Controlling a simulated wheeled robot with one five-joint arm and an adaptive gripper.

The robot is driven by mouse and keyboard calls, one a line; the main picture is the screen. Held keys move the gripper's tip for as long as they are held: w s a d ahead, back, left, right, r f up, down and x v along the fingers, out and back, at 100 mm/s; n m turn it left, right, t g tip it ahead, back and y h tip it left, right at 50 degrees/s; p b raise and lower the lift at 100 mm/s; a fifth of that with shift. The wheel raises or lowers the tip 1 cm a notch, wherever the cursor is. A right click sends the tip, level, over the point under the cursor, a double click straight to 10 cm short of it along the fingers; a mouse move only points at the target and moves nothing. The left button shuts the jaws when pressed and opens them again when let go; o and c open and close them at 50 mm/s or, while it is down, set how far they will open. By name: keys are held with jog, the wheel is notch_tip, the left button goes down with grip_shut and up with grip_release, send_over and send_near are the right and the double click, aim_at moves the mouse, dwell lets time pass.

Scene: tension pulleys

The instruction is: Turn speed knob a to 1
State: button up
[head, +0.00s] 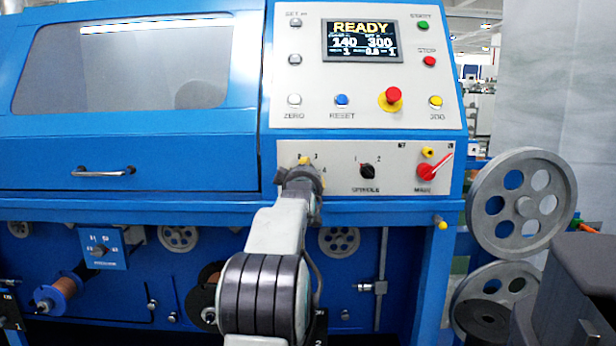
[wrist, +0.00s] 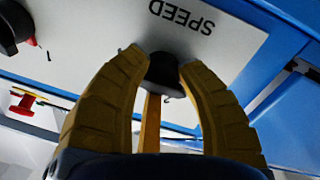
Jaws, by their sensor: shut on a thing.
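The speed knob (wrist: 163,72) is black and sits on a pale panel, next to the upside-down word SPEED in the wrist view. In the head view my gripper (head: 302,166) is at the left part of the lower control panel (head: 335,190). There it hides the knob and most of its scale; the marks 3 and 4 show beside it. The knob's pointer direction cannot be told from either view.
The black spindle knob (head: 367,171) and the red main switch (head: 424,172) stand to the right on the same panel. The display (head: 362,41) above reads READY. A red emergency button (head: 393,94) sticks out above the panel. Large grey pulleys (head: 524,205) stand at the right.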

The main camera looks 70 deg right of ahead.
jog(key=shift+w+a+r, duration=0.1)
jog(key=shift+w+r, duration=0.1)
jog(key=shift+r, duration=0.2)
jog(key=o, duration=0.9)
jog(key=shift+w, duration=0.1)
jog(key=shift+o, duration=1.4)
jog(key=shift+f, duration=0.2)
jog(key=shift+v, duration=6)
jog(key=shift+f, duration=0.15)
